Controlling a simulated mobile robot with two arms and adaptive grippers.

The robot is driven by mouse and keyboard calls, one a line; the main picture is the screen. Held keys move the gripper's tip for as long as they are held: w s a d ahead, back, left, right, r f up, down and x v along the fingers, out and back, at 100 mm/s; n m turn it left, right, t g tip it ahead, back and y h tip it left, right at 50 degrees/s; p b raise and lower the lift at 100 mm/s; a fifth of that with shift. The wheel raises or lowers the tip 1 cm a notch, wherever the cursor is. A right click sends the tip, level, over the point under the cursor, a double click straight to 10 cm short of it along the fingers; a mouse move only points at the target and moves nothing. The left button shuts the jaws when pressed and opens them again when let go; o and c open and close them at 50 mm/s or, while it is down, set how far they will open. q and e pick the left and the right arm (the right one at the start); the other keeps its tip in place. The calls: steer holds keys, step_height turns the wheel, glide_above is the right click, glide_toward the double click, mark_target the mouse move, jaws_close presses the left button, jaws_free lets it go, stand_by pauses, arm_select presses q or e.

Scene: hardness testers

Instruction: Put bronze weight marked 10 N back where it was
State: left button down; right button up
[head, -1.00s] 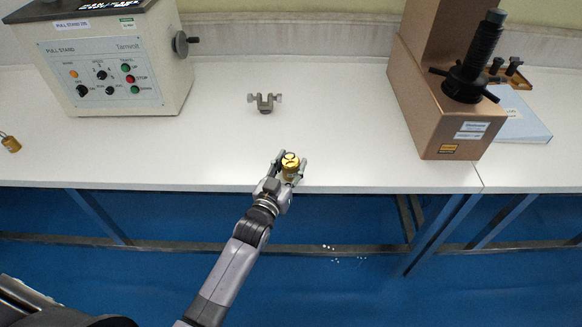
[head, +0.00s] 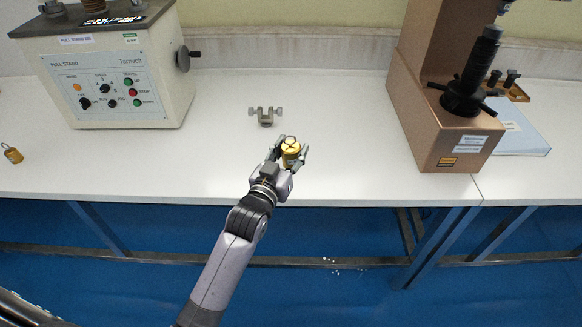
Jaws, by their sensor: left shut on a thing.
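A bronze weight (head: 291,147) is held between the fingers of my left gripper (head: 288,156), above the front part of the white bench. The fingers are shut around its sides. Its marking is too small to read. Another small brass weight with a loop on top (head: 12,154) stands on the bench at the far left. My right gripper is not in view.
A Tamvolt pull stand (head: 110,75) stands at the back left. A bronze-coloured tester (head: 445,120) with a black spindle stands on the right, beside a blue folder (head: 520,135). A small grey clamp (head: 265,116) lies just beyond my gripper.

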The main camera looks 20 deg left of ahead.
arm_select(q)
step_height(320, 180, up, 10)
steer(key=shift+r, duration=0.1)
steer(key=s+a+f+y, duration=0.1)
steer(key=s+f, duration=0.3)
steer(key=s, duration=0.7)
steer(key=s+a+f+n, duration=0.1)
steer(key=s+f, duration=0.2)
steer(key=s, duration=0.8)
steer(key=shift+s+f+y, duration=0.25)
steer(key=shift+f+y, duration=0.1)
steer(key=shift+y, duration=0.05)
steer(key=shift+a, duration=0.1)
